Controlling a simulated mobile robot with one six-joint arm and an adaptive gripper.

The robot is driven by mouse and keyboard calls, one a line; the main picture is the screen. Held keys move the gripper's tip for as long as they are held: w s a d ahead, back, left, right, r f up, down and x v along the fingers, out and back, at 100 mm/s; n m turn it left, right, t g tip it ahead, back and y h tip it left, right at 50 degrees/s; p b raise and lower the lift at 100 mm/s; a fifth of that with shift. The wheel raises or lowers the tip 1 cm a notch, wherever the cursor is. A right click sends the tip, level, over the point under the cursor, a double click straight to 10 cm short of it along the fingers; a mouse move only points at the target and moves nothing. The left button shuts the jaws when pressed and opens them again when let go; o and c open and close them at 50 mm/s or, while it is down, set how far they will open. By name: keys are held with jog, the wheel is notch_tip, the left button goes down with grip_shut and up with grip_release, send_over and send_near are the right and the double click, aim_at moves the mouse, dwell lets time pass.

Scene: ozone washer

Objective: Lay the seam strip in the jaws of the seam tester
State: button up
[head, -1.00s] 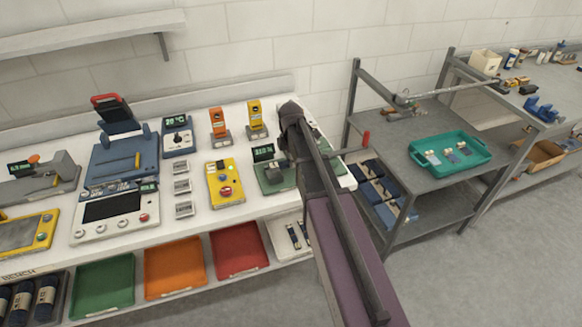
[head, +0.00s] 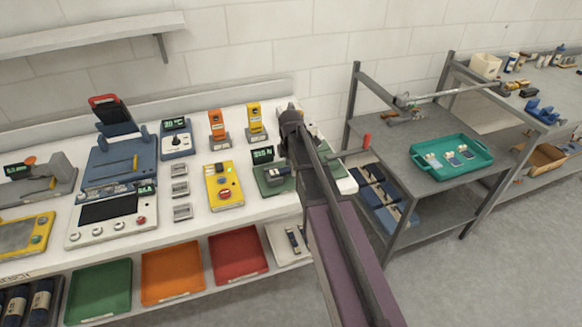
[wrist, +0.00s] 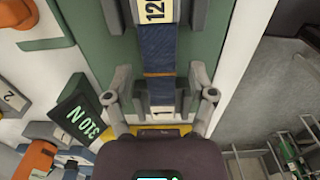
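The seam tester (wrist: 100,30) has a green base, grey jaw blocks and a lit display reading 310 N. In the head view the tester (head: 268,186) is partly hidden by my arm. In the wrist view the seam strip (wrist: 160,50) is dark blue denim with an orange seam line and a white tag marked 12. It lies lengthwise between the grey jaw blocks, over the green base. My gripper (wrist: 161,78) is open, its fingers on either side of the strip with a gap to each edge. The gripper's fingertips are hidden in the head view.
A yellow device (head: 224,185) stands left of the tester, with orange and yellow instruments behind. Green, orange and red trays (head: 238,252) sit below the bench front. A grey side table (head: 400,165) with a teal tray (head: 473,168) stands right; open floor lies in front.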

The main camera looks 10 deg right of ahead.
aim_at(290, 168)
dwell(0.4)
notch_tip(290, 168, up, 12)
jog(key=p, duration=1.2)
jog(key=shift+r, duration=0.15)
jog(key=shift+s, duration=0.15)
dwell(0.6)
jog(key=s+a+m, duration=0.2)
jog(key=s+m, duration=1.7)
jog(key=s, duration=0.1)
